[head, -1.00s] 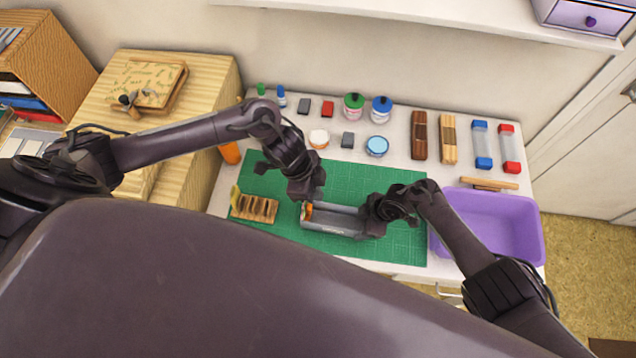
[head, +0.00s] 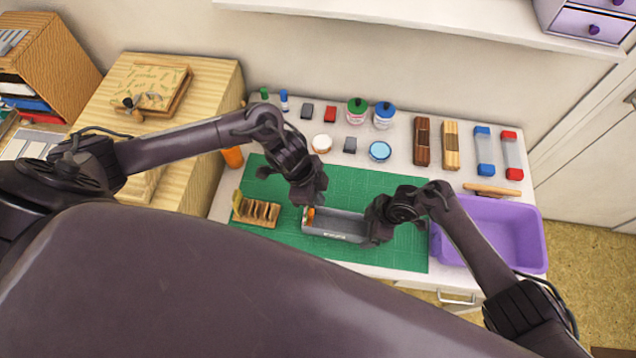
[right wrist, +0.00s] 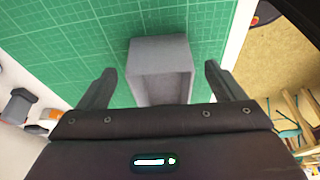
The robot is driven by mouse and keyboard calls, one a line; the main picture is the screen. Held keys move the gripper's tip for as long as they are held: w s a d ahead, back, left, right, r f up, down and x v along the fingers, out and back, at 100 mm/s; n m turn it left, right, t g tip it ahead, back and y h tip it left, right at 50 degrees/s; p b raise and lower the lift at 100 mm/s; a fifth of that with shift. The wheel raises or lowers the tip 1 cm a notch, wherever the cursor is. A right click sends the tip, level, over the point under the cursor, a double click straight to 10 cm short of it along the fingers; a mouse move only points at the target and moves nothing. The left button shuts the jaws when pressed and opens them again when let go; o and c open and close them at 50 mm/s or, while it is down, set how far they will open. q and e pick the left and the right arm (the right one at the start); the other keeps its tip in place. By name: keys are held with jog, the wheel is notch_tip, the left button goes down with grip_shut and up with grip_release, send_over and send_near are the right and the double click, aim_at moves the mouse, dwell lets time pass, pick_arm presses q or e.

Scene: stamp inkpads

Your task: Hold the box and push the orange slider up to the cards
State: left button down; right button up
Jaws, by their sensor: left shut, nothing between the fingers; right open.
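The grey box (head: 335,226) lies on the green cutting mat (head: 345,182), its long side running left to right. The orange slider (head: 310,215) shows at the box's left end. I cannot make out the cards inside. My left gripper (head: 308,202) is shut and empty, right at the slider; contact is not clear. My right gripper (head: 370,238) is at the box's right end. In the right wrist view the grey box (right wrist: 160,70) sits between the open fingers of the right gripper (right wrist: 158,85), with gaps on both sides.
A wooden rack (head: 257,211) stands left of the box. A purple bin (head: 515,235) is at the table's right. Ink pots, small blocks and stamps line the back, including a green-lidded pot (head: 357,110). An orange object (head: 233,157) lies behind my left arm.

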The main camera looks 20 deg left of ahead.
jog(key=v, duration=0.9)
jog(key=shift+d, duration=0.1)
